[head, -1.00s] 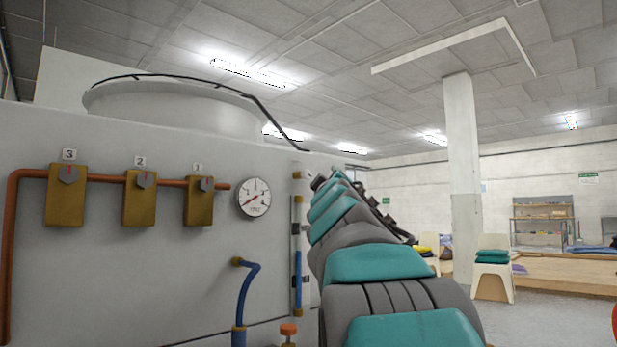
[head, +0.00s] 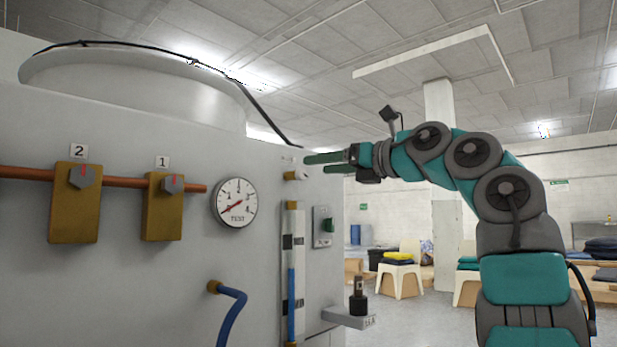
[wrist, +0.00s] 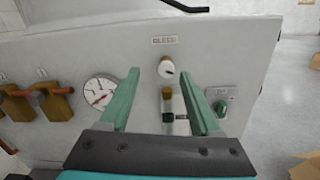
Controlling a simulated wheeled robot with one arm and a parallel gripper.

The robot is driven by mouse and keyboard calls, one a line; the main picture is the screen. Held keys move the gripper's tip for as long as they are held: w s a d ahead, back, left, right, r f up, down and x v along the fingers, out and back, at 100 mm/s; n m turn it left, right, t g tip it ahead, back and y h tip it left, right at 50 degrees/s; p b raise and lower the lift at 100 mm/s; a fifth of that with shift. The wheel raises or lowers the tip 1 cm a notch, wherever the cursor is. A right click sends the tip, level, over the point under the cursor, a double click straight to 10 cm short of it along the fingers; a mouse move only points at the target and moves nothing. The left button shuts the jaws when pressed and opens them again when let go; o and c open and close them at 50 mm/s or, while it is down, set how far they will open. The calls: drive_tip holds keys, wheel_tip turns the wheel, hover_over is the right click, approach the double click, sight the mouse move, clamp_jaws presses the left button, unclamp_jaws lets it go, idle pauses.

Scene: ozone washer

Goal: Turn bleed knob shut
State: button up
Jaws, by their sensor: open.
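The bleed knob (wrist: 167,69) is a small white round knob on the front panel, below a label that seems to read BLEED. In the head view the knob (head: 298,174) shows in profile near the panel's right edge. My gripper (head: 318,163) is open, its green fingers pointing left at the panel, just right of and slightly above the knob. In the wrist view my gripper (wrist: 159,74) has a finger on each side of the knob in the picture. The fingers look apart from the knob, and nothing is between them that I can see held.
A dial gauge (head: 235,202) is left of the knob. A tube with blue fluid (head: 292,275) runs below it. A green switch (head: 327,226) and a small shelf (head: 345,317) are on the right. Brass valves (head: 163,206) sit farther left.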

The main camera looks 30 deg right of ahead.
sight(304, 174)
drive_tip(key=x, duration=0.2)
drive_tip(key=f+p+x, duration=0.1)
drive_tip(key=x, duration=0.2)
drive_tip(key=d+p+x, duration=0.1)
drive_tip(key=x, duration=0.1)
drive_tip(key=shift+w+a+f, duration=0.15)
drive_tip(key=shift+w+f, duration=0.05)
drive_tip(key=shift+w, duration=0.3)
drive_tip(key=shift+c, duration=0.3)
clamp_jaws()
